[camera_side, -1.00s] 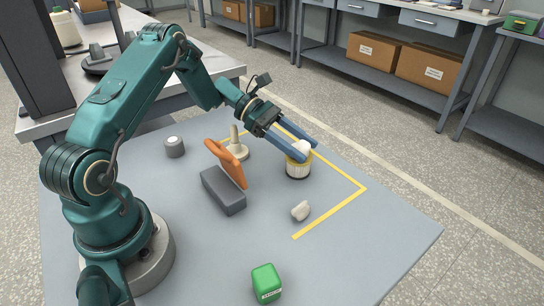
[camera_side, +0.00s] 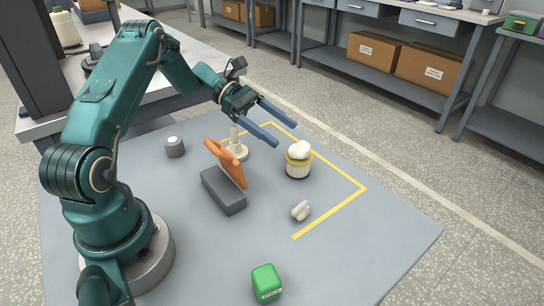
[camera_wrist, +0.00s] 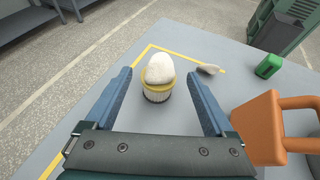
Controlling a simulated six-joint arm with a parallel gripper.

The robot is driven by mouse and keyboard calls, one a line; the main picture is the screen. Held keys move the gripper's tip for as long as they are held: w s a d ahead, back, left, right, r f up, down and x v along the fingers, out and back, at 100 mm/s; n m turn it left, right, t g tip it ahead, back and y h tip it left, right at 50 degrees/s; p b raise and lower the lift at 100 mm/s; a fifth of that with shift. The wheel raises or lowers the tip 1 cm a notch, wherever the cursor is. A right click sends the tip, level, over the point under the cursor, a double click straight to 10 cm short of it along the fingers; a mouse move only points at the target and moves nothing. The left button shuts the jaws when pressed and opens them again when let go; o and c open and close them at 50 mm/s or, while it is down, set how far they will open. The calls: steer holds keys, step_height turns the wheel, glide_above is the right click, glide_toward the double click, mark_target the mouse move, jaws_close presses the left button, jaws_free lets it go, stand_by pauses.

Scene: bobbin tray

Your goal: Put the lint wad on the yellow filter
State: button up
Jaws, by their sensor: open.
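The white lint wad (camera_side: 299,149) rests on top of the yellow filter (camera_side: 298,168), which has a yellow rim and a pale ribbed side and stands upright on the table. In the wrist view the lint wad (camera_wrist: 160,69) sits on the filter (camera_wrist: 156,95), between and beyond my fingers. My gripper (camera_side: 287,130) is open and empty. It is above and to the left of the filter in the side view, clear of the wad.
A second pale lump (camera_side: 300,210) lies on the table (camera_side: 340,260) in front of the filter. An orange handle (camera_side: 231,163) rises from a grey block (camera_side: 223,191). A beige post (camera_side: 236,148), a grey cylinder (camera_side: 174,147) and a green box (camera_side: 266,283) stand around.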

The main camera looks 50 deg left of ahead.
steer(key=v, duration=0.6)
steer(key=s+d+r+m+g+y, duration=0.45)
steer(key=d+m, duration=0.35)
steer(key=d, duration=0.2)
steer(key=s+d+r+m+t+y, duration=0.1)
steer(key=s+d+m+t+y, duration=0.1)
steer(key=s+m+y, duration=0.2)
steer(key=s+d+m+t+y, duration=0.2)
steer(key=s+m+t+y, duration=0.1)
steer(key=s+m, duration=0.6)
steer(key=shift+d+r+m+y, duration=0.25)
steer(key=shift+r+m+y, duration=0.2)
steer(key=shift+m, duration=0.25)
